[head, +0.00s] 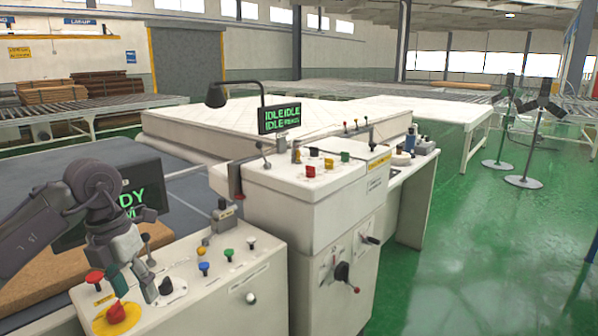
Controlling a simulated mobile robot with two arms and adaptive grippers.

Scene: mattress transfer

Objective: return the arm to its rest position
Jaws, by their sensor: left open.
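My left arm comes in from the left edge, and its grey gripper (134,287) points down over the near end of the left control panel (215,297). The gripper is open, with nothing visible between its fingers. A red mushroom button on a yellow plate (117,313) sits just below and beside the fingertips in the picture; I cannot tell whether they touch. My wrist partly covers a dark screen with green text (150,187). My right gripper is out of view.
A taller white console (317,200) with coloured knobs and levers stands at the centre. A small screen (279,117) shows green "IDLE" text. A white mattress (240,117) lies behind it. Dark grey surface (60,165) lies left.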

